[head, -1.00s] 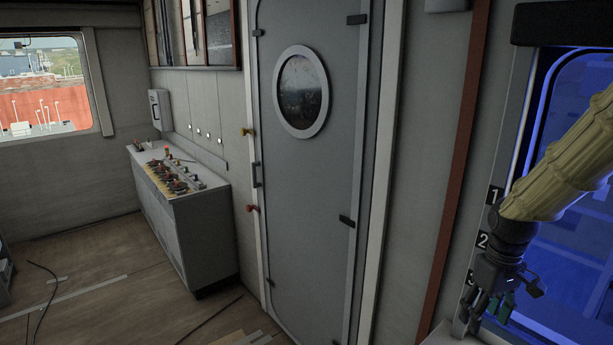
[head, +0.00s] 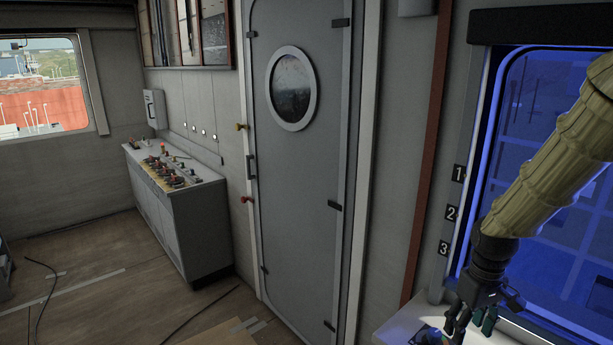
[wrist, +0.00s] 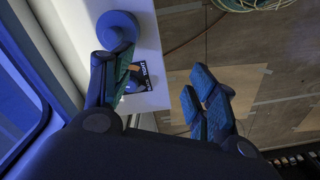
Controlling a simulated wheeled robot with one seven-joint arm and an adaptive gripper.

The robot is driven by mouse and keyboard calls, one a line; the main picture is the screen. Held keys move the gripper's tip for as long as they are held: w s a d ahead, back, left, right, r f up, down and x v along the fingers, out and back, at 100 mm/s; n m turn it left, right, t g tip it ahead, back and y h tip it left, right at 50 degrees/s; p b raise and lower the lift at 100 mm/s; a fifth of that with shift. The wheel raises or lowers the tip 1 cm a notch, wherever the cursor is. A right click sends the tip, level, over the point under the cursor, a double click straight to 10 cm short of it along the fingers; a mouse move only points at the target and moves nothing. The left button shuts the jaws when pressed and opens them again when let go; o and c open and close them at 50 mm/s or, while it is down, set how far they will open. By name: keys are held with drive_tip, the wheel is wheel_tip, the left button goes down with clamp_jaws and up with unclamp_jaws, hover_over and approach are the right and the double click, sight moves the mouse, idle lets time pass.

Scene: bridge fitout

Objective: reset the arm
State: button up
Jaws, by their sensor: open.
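My gripper (head: 471,327) hangs at the lower right of the head view, at the end of my arm in its yellowish sleeve, in front of the blue-lit window. In the wrist view my gripper (wrist: 160,95) shows its two green-padded fingers spread apart, with nothing between them. The left finger overlaps a white ledge (wrist: 147,35) from this camera. The right finger shows against the brown floor.
In the wrist view a round dark blue object (wrist: 117,30) and a labelled card stand on the ledge. A grey door (head: 300,190) and a control console (head: 185,215) are to the left.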

drive_tip(key=s+a+f+m+b, duration=0.1)
drive_tip(key=s+a+f+b, duration=0.2)
drive_tip(key=f, duration=0.7)
drive_tip(key=s+a+f, duration=0.2)
drive_tip(key=s+f, duration=0.2)
drive_tip(key=f, duration=0.6)
drive_tip(key=s+a+f+m+b, duration=0.1)
drive_tip(key=s+a+f+b, duration=0.2)
drive_tip(key=f, duration=0.6)
drive_tip(key=s+a+f+m+b, duration=0.1)
drive_tip(key=s+a+f+b, duration=0.2)
drive_tip(key=s+f, duration=1.5)
drive_tip(key=shift+s+a, duration=0.7)
drive_tip(key=shift+s, duration=0.3)
drive_tip(key=shift+f, duration=0.1)
drive_tip(key=shift+c, duration=0.2)
